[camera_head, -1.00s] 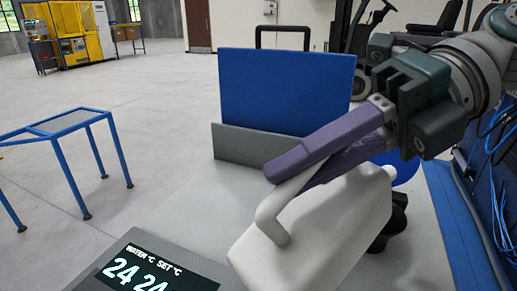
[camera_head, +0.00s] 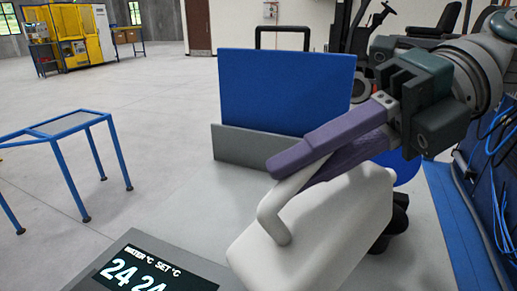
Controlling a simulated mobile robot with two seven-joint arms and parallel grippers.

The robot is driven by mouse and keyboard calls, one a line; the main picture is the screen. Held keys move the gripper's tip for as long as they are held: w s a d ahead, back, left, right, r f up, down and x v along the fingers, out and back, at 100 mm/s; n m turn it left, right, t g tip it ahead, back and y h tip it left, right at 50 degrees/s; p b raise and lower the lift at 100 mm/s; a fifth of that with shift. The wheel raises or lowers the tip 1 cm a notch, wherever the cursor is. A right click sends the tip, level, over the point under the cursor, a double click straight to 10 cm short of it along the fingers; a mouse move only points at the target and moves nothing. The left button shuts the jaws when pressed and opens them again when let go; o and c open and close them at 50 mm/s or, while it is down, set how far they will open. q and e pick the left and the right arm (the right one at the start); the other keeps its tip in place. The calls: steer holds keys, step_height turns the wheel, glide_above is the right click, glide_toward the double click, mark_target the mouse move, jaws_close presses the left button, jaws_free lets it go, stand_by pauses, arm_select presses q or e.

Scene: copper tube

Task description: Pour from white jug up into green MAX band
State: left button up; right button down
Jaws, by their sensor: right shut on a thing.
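The white jug (camera_head: 315,225) is at the lower middle right, tilted, with its handle towards the left. My right gripper (camera_head: 285,168) comes in from the right, and its purple fingers are shut on the jug's handle. The jug's mouth and what is in it cannot be seen. A grey unit with a display (camera_head: 145,272) reading "WATER °C SET °C" and 24 24 is at the bottom, left of the jug. No green MAX band can be seen. My left gripper is out of view.
A blue panel (camera_head: 285,92) stands upright behind a low grey plate (camera_head: 262,147) at the back of the grey bench top (camera_head: 190,205). A dark object and a blue round thing (camera_head: 405,172) sit partly hidden behind the jug. A blue-framed table (camera_head: 70,125) stands at left.

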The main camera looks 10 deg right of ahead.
steer(key=shift+w+d+b, duration=0.15)
steer(key=shift+b, duration=0.35)
stand_by(1.0)
steer(key=shift+d+y, duration=0.1)
steer(key=shift+y, duration=0.3)
steer(key=shift+w+d+b, duration=0.1)
steer(key=shift+d+b, duration=0.05)
steer(key=shift+b, duration=0.45)
stand_by(0.8)
steer(key=shift+w+d+m+y+b, duration=0.1)
steer(key=shift+d+m+y+b, duration=0.1)
steer(key=shift+m+y+b, duration=0.1)
stand_by(0.6)
steer(key=shift+d+r+g, duration=0.1)
steer(key=shift+r+g, duration=0.05)
steer(key=shift+g, duration=0.15)
steer(key=shift+w+d+r+y, duration=0.1)
steer(key=shift+d+r+y, duration=0.05)
steer(key=shift+r+y, duration=0.15)
stand_by(0.8)
steer(key=shift+w+d+r+b, duration=0.1)
steer(key=shift+d+r+b, duration=0.1)
steer(key=shift+b, duration=0.15)
stand_by(0.5)
steer(key=shift+d+r+y, duration=0.15)
steer(key=shift+r+y, duration=0.05)
steer(key=shift+y, duration=0.1)
stand_by(0.5)
